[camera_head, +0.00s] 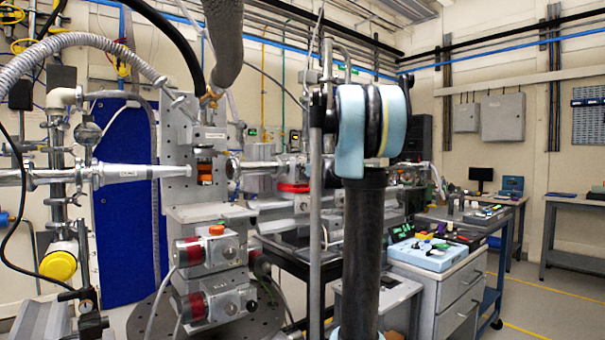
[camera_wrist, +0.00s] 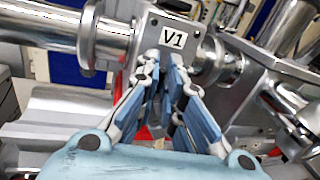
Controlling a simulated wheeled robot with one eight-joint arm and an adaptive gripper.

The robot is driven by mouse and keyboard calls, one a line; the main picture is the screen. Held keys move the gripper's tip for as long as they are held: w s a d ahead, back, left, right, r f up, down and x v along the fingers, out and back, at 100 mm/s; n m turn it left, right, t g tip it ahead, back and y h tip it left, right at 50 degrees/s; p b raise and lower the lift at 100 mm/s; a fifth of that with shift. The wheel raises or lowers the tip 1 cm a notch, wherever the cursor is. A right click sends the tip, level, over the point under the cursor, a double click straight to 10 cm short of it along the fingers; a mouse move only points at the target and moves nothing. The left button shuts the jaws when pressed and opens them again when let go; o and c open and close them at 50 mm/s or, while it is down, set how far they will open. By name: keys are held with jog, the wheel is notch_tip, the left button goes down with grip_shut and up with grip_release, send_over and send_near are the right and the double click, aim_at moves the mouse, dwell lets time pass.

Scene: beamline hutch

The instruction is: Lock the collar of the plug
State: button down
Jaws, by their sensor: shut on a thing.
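In the wrist view my gripper (camera_wrist: 168,72) has its blue-padded fingers drawn close together at the face of a grey metal block (camera_wrist: 198,22) labelled V1. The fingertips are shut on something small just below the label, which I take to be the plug. The fingers hide nearly all of it, so its collar and how far it is turned cannot be made out. In the head view my arm stands in front of the beamline, and neither my gripper nor the plug can be made out there.
In the wrist view a shiny flanged pipe (camera_wrist: 45,35) runs into the block from the left, and more metal parts crowd the right. In the head view a grey drawer cabinet (camera_head: 450,300) carries a light-blue box (camera_head: 428,255). Open floor lies at the far right.

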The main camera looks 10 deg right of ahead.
jog(key=shift+w+d+m, duration=0.1)
jog(key=shift+d+m, duration=0.1)
jog(key=shift+m, duration=0.2)
jog(key=c, duration=2)
grip_release()
jog(key=v, duration=1.1)
jog(key=shift+s+d+r, duration=0.1)
jog(key=shift+s+d, duration=0.05)
jog(key=shift+s, duration=0.2)
